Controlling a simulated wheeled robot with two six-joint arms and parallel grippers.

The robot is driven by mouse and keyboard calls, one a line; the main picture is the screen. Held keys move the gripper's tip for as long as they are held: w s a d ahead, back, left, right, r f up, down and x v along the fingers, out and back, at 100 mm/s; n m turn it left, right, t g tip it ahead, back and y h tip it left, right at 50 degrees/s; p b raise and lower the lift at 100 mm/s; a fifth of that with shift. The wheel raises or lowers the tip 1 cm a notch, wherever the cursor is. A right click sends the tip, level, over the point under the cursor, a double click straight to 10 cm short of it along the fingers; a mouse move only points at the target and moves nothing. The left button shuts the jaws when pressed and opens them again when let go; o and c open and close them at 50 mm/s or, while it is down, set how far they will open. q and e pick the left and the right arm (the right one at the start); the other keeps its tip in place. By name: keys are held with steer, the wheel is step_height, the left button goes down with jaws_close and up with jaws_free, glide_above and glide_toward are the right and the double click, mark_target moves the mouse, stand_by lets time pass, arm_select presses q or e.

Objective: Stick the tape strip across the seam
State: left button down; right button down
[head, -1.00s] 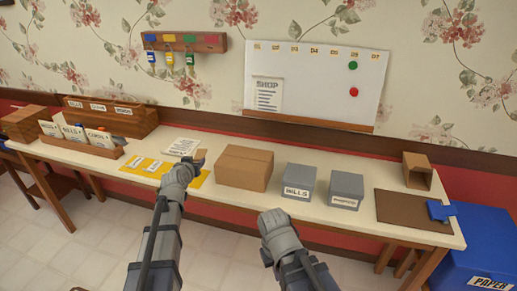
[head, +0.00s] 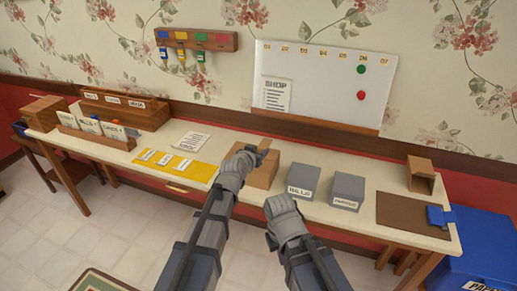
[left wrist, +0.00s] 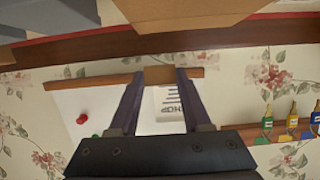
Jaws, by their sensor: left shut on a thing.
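The brown carton (head: 262,178) stands on the table, partly hidden behind my left gripper (head: 259,154). My left gripper is over the carton's top and shut on a small tan tape strip (head: 265,142). The strip (left wrist: 159,76) also shows between the two fingertips in the left wrist view, with the carton's edge (left wrist: 185,12) above it in that picture. I cannot tell whether the strip touches the carton. The seam is not clearly visible.
Two grey boxes (head: 347,188) stand right of the carton. A yellow mat (head: 200,172) with white labels and a paper sheet (head: 193,141) lie to the left. A brown pad (head: 405,212) and a small open box (head: 420,174) are at the right end.

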mark_target(258, 170)
arm_select(q)
steer(key=shift+f, duration=0.15)
steer(key=shift+a+f+b, duration=0.1)
steer(key=shift+f+b, duration=2.9)
steer(key=shift+b, duration=0.1)
steer(key=shift+f+b, duration=0.4)
steer(key=shift+b, duration=0.05)
jaws_free()
steer(key=p+v, duration=0.2)
steer(key=v, duration=0.5)
steer(key=shift+p, duration=0.35)
stand_by(0.4)
